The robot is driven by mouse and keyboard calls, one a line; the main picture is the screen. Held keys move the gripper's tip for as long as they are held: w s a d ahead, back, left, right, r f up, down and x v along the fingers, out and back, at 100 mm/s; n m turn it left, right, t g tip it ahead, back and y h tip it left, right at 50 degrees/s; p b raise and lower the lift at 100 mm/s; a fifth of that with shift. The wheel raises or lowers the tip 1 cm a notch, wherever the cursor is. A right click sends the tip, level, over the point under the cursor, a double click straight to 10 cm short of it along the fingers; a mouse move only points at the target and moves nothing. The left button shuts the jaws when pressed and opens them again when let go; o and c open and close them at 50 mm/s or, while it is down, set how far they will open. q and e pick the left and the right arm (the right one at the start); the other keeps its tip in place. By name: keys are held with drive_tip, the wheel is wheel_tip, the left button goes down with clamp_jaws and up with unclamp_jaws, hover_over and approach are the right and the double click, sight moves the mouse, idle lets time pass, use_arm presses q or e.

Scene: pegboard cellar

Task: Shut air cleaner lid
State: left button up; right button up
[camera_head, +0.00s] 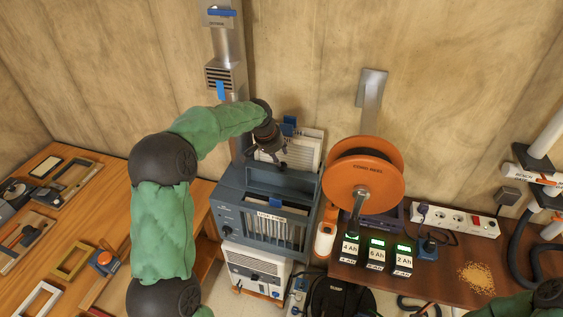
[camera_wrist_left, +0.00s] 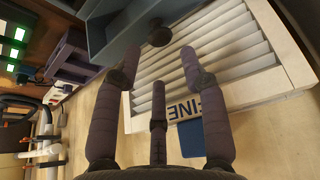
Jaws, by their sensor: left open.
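The air cleaner is a blue-grey box (camera_head: 231,214) with a slotted front, left of centre in the head view. Its blue-grey lid (camera_head: 285,187) appears raised at the back of the box. The lid also shows at the top of the left wrist view (camera_wrist_left: 122,32), with a dark round knob (camera_wrist_left: 159,36). My left gripper (camera_head: 278,158) is open and empty, just above and behind the lid's upper edge. It also shows in the left wrist view (camera_wrist_left: 160,75), fingers spread before the knob and a pleated filter. I cannot tell whether it touches the lid. My right gripper is not visible.
A white pleated filter (camera_head: 309,150) marked FINE, with a blue tab, stands behind the lid. An orange cord reel (camera_head: 362,175) stands close on the right. Chargers (camera_head: 376,256) and a power strip (camera_head: 455,219) lie on the right bench. A metal duct (camera_head: 224,50) rises behind.

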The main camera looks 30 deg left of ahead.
use_arm(q)
drive_tip(key=x, duration=0.6)
drive_tip(key=shift+w, duration=0.1)
clamp_jaws()
